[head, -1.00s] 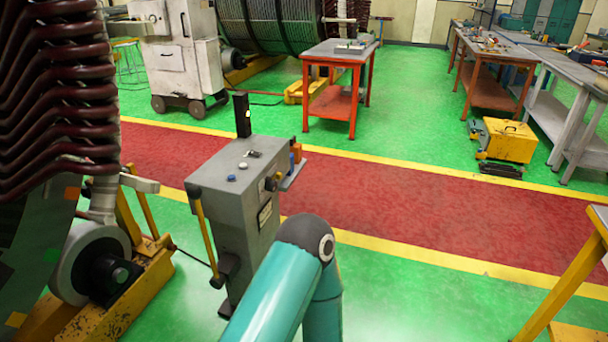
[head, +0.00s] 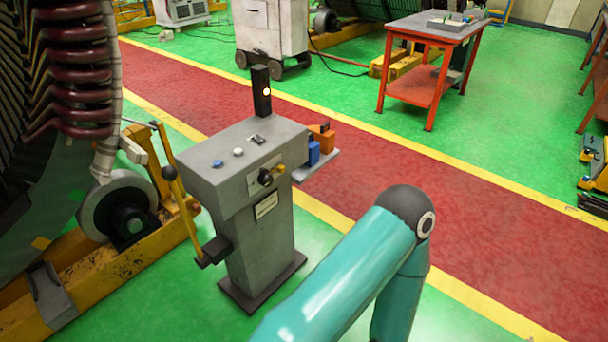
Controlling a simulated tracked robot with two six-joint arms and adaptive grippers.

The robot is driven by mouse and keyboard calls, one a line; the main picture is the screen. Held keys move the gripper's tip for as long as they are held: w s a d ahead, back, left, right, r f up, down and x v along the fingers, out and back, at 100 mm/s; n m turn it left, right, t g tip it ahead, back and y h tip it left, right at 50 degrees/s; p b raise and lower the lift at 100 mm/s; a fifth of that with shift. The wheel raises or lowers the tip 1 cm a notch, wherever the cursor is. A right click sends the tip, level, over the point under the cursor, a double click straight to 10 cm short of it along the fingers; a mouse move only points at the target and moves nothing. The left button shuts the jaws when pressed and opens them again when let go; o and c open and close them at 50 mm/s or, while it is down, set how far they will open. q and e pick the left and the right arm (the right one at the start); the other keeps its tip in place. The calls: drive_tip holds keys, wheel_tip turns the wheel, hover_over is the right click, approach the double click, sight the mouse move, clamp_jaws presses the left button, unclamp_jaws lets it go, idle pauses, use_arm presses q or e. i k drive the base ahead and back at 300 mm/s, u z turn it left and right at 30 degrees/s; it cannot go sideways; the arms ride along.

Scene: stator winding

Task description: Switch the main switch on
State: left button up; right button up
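A grey control pedestal (head: 238,185) stands upright on the green floor, left of centre in the head view. Its front face carries a black rotary switch (head: 266,177) with a small yellow part beside it, and a label plate (head: 266,205) too small to read. I cannot tell for certain which control is the main switch. On the top are a blue button (head: 217,163), a white button (head: 238,152) and a small black toggle (head: 257,139). A black post with a lit lamp (head: 267,91) rises behind. Neither gripper is in view; only a teal arm of mine shows, right of the pedestal.
A side shelf (head: 316,166) holds blue and orange items. A stator with dark red coils (head: 75,75) and a yellow roller stand (head: 100,265) are at left.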

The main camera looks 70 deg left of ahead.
sight(265, 180)
drive_tip(key=z, duration=0.55)
drive_tip(key=i, duration=0.3)
drive_tip(key=u, duration=2.75)
drive_tip(key=i, duration=0.1)
drive_tip(key=u, duration=0.95)
drive_tip(key=k, duration=0.5)
drive_tip(key=u, duration=0.3)
drive_tip(key=i, duration=1.5)
drive_tip(key=z, duration=0.3)
